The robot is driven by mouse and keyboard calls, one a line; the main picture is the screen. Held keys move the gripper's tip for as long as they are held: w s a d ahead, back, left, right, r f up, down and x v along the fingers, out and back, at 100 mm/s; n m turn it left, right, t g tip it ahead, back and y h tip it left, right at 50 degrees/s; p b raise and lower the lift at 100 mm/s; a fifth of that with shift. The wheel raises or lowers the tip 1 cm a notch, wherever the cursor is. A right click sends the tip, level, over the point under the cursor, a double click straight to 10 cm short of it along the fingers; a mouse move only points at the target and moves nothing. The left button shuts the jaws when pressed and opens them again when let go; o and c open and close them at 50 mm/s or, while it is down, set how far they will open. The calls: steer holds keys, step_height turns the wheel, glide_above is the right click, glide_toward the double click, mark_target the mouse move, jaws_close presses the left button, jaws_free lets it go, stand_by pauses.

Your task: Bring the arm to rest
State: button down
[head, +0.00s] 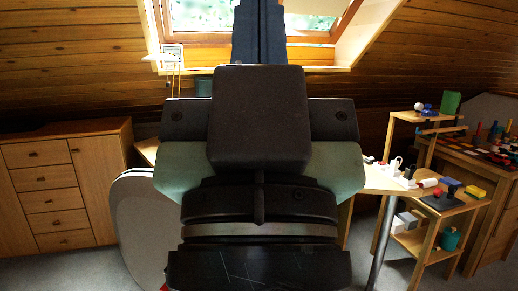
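My gripper (258,34) fills the middle of the head view, pointing up and away in front of the window. Its two dark fingers lie side by side with only a thin seam between them, and nothing shows held between them. The finger ends reach the top edge of the picture. My arm's dark wrist and pale green hand parts hide the centre of the room and most of the table (376,182) behind.
A wooden drawer cabinet (58,190) stands at the left. At the right are a wooden shelf stand (428,240) with small blocks and a green cylinder (449,239), and a desk (497,185) with colourful pieces. Small white items (402,178) lie on the table's right end.

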step_height(320, 180, up, 20)
steer(key=p, duration=1.7)
steer(key=shift+p, duration=0.4)
